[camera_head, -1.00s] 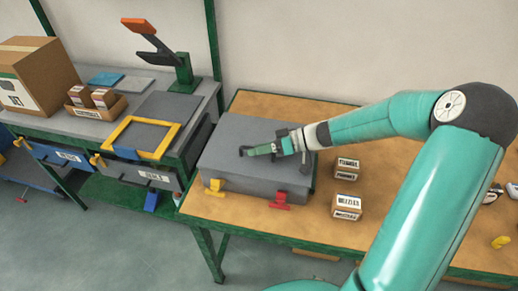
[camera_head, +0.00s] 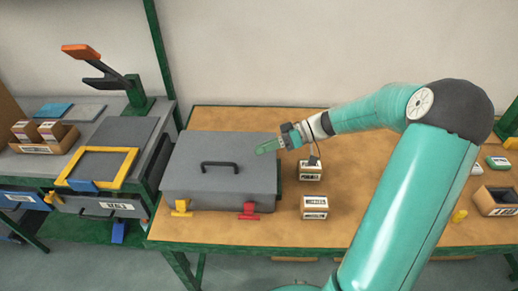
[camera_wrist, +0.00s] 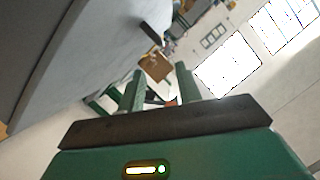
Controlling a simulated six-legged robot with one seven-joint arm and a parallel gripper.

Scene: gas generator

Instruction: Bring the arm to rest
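My arm reaches in from the right in the head view, bent at a dark elbow joint. My gripper (camera_head: 266,147) points left, by the right end of the grey box's lid. In the wrist view my gripper (camera_wrist: 160,74) shows two green fingers apart with nothing held between them. The grey box (camera_head: 190,180) is closed, with a dark handle (camera_head: 219,165) on its lid. Its front has a yellow latch (camera_head: 181,208) and a red latch (camera_head: 249,211). No contact between gripper and box can be made out.
Two small labelled boxes, a rear one (camera_head: 311,171) and a front one (camera_head: 315,207), stand right of the grey box on the wooden table (camera_head: 385,238). An open box (camera_head: 500,200) sits far right.

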